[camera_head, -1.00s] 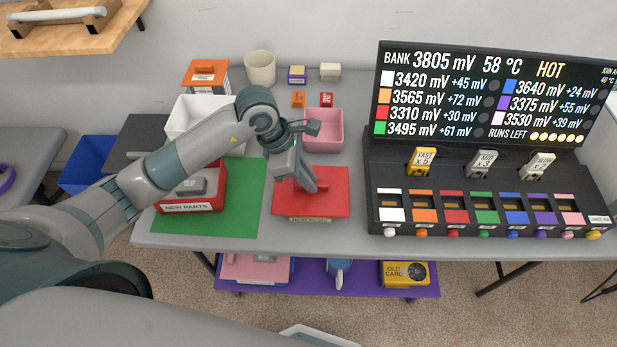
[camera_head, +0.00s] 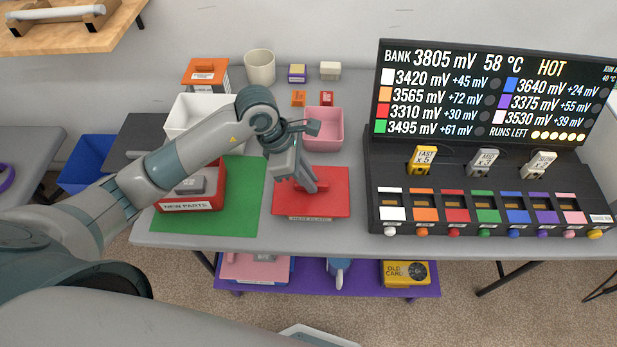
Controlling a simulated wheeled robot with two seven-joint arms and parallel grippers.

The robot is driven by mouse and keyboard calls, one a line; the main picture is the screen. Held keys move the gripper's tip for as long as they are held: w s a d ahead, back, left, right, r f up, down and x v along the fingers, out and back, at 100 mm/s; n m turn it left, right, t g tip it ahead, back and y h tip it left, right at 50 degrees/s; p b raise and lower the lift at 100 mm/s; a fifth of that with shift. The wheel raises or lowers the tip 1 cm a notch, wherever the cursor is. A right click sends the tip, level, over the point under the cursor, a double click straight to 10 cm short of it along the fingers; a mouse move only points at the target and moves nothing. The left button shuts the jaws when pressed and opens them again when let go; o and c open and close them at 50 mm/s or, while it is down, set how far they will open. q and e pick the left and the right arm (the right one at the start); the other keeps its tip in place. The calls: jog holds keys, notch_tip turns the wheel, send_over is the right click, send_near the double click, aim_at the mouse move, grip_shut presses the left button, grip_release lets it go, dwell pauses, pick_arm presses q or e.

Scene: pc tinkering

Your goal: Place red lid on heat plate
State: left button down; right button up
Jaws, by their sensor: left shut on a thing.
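The red lid (camera_head: 332,204) is a flat red square with a raised red handle. It lies over the heat plate (camera_head: 310,219), of which only the labelled front edge shows below the lid. My left gripper (camera_head: 309,188) is above the lid, shut on its handle. Whether the lid rests fully on the plate or hovers slightly is hard to tell. My right gripper is not in view.
A green mat (camera_head: 245,205) and a red NEW PARTS box (camera_head: 185,208) are left of the lid. A pink bin (camera_head: 325,140) stands behind it. The black bank console (camera_head: 480,170) stands close on the right. Bare grey table (camera_head: 300,242) shows in front.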

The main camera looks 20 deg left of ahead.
pick_arm(q)
jog(key=shift+f, duration=0.25)
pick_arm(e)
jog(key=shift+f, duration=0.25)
pick_arm(q)
jog(key=c, duration=1.7)
grip_release()
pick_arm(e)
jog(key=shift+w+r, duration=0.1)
